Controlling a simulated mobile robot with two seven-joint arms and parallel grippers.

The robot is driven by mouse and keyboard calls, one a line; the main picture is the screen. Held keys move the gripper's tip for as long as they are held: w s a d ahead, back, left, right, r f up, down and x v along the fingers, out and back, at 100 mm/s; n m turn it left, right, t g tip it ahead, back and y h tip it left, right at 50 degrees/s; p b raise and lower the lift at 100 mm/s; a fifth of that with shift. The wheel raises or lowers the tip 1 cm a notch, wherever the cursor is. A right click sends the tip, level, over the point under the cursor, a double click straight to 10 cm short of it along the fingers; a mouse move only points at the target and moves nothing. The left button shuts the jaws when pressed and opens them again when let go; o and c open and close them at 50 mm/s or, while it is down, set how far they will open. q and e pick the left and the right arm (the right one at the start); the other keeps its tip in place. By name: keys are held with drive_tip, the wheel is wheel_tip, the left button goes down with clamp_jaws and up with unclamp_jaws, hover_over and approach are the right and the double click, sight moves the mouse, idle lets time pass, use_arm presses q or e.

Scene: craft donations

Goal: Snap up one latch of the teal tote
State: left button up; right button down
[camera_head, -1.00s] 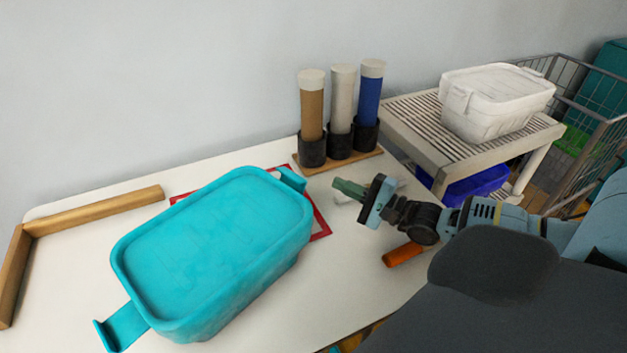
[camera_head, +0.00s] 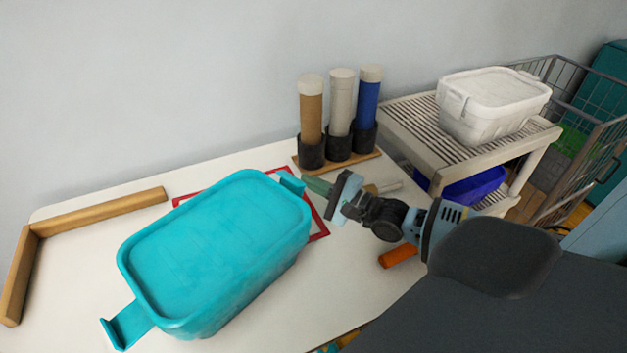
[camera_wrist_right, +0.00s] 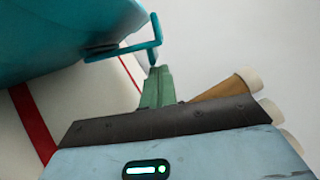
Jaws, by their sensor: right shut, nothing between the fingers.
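The teal tote (camera_head: 215,255) sits with its lid on, on the white table. One latch (camera_head: 125,325) sticks out flat at its near left end. The other latch (camera_head: 292,184) sticks out at its far right end, and it also shows in the right wrist view (camera_wrist_right: 135,46). My right gripper (camera_head: 306,182) is shut and empty, its green fingertips right beside the far right latch. In the right wrist view the fingertips (camera_wrist_right: 157,72) are just below the latch's outer edge; whether they touch it I cannot tell. My left gripper is not in view.
A red outline (camera_head: 322,236) is marked on the table under the tote. Brown, white and blue tubes in black cups stand on a wooden board (camera_head: 345,162) behind. A white tote (camera_head: 492,108) sits on a slatted rack at right. A wooden edge strip (camera_head: 100,210) lies left.

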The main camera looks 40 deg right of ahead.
drive_tip(key=a+r+n+p, duration=0.1)
drive_tip(key=n, duration=0.1)
drive_tip(key=r+n+g+p, duration=0.1)
drive_tip(key=n+p, duration=0.1)
drive_tip(key=shift+s+a+r, duration=0.15)
drive_tip(key=shift+a+r, duration=0.25)
drive_tip(key=shift+a+p, duration=0.1)
drive_tip(key=shift+p, duration=0.2)
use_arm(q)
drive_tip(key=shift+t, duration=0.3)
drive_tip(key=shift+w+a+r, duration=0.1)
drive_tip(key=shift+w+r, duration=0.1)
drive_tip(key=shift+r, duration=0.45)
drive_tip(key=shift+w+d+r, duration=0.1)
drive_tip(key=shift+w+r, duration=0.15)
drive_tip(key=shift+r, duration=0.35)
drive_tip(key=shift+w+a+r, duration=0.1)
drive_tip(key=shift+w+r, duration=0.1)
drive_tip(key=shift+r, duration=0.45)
use_arm(e)
drive_tip(key=shift+f, duration=0.15)
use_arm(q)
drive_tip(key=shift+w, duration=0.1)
